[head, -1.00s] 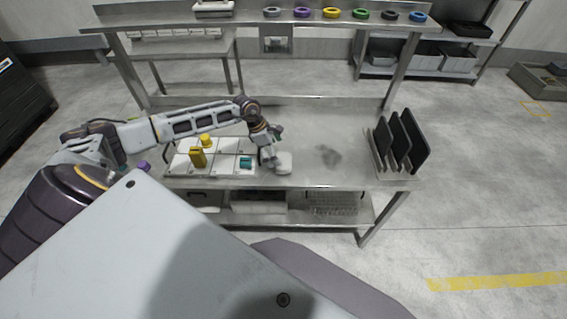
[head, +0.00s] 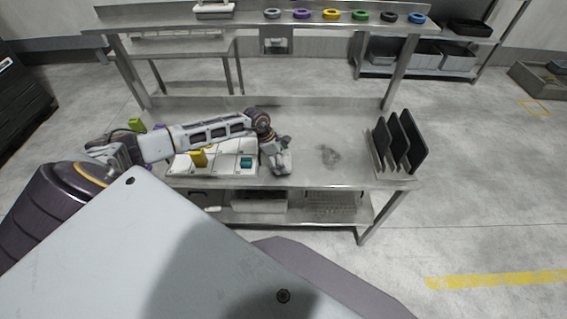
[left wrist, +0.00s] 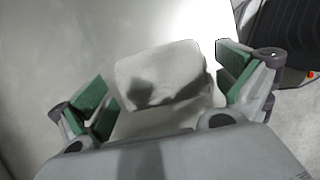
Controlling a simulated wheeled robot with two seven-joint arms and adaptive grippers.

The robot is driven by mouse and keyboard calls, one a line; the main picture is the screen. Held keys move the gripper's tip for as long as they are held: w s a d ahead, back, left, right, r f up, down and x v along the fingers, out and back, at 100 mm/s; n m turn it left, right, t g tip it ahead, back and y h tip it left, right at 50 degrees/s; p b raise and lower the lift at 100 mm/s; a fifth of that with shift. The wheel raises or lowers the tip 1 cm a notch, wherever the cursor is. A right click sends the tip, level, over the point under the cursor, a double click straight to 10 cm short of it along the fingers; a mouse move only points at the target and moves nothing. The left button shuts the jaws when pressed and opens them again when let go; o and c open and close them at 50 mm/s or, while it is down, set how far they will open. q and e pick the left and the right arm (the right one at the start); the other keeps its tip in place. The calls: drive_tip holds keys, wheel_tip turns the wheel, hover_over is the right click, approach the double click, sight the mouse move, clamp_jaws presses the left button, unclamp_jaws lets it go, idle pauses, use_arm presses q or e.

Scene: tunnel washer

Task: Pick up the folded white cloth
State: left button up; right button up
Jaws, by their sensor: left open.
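The folded white cloth (left wrist: 162,75) lies on the steel table top and shows between the two green-padded fingers of my left gripper (left wrist: 160,98) in the left wrist view. The gripper is open, with one finger on each side of the cloth and a gap at both sides. In the head view my left gripper (head: 280,168) is low over the table, to the right of the white tray, and it hides most or all of the cloth. I cannot tell how far above the table the fingertips are. My right gripper is in neither view.
A white sectioned tray (head: 213,171) with a yellow piece (head: 199,158) and a teal piece (head: 246,162) is left of the gripper. A rack of dark upright panels (head: 408,142) stands at the table's right end. The steel table (head: 345,165) is clear between, except for a dark smudge.

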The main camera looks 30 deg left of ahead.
use_arm(q)
drive_tip(key=c, duration=0.8)
drive_tip(key=shift+r, duration=0.15)
wheel_tip(320, 180, up, 8)
drive_tip(key=shift+b, duration=0.75)
drive_tip(key=shift+r, duration=0.9)
